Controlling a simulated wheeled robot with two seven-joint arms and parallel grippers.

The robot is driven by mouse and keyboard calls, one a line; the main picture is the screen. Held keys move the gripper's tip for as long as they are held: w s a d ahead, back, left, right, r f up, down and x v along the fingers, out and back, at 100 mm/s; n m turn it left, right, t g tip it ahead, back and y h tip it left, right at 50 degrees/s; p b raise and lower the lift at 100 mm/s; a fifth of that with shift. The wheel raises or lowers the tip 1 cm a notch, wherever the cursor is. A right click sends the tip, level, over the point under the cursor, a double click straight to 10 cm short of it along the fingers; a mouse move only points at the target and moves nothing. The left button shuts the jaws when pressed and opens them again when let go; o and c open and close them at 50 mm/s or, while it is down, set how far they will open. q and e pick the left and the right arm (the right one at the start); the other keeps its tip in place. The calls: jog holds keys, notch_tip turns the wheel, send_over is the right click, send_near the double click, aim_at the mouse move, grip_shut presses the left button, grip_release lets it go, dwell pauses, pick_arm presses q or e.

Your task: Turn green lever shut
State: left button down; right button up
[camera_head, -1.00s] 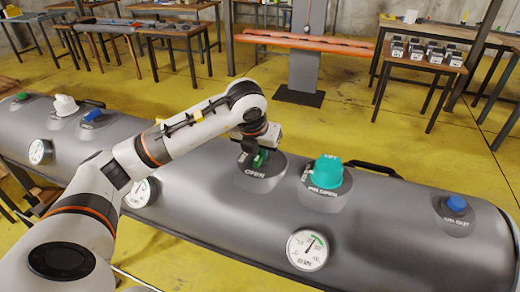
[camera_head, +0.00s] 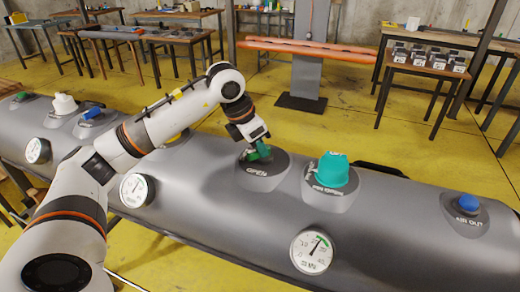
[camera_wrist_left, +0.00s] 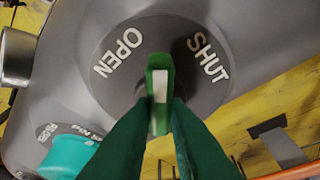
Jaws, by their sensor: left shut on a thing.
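The green lever (camera_wrist_left: 159,80) stands on a round grey base marked OPEN and SHUT (camera_wrist_left: 160,45) in the left wrist view. The lever lies between the two words, with OPEN on its left and SHUT on its right. My left gripper (camera_wrist_left: 160,115) has a green finger on each side of the lever and is shut on it. In the head view my left gripper (camera_head: 258,148) comes down onto the green lever at the grey tube's top, and hides part of it. My right gripper is not in view.
A teal cap (camera_head: 331,170) stands on the tube just right of the lever, and a blue cap (camera_head: 467,203) at the far right. A pressure gauge (camera_head: 311,252) is on the tube's near side. Tables and the yellow floor (camera_head: 290,125) lie behind.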

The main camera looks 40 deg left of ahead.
pick_arm(q)
jog(key=m, duration=0.1)
jog(key=m+h, duration=0.1)
jog(key=m, duration=0.1)
jog(key=shift+w+a+r+m+g, duration=0.15)
jog(key=shift+w+a+m+g, duration=0.1)
jog(key=shift+m+g, duration=0.15)
jog(key=m, duration=0.2)
jog(key=m+g, duration=0.1)
jog(key=m, duration=0.1)
jog(key=m+g+h+p, duration=0.1)
jog(key=m, duration=0.1)
jog(key=shift+w+a, duration=0.15)
jog(key=shift+w, duration=0.1)
jog(key=c, duration=1.4)
grip_release()
jog(key=v, duration=1.1)
jog(key=shift+a+r, duration=0.3)
jog(key=shift+a, duration=0.05)
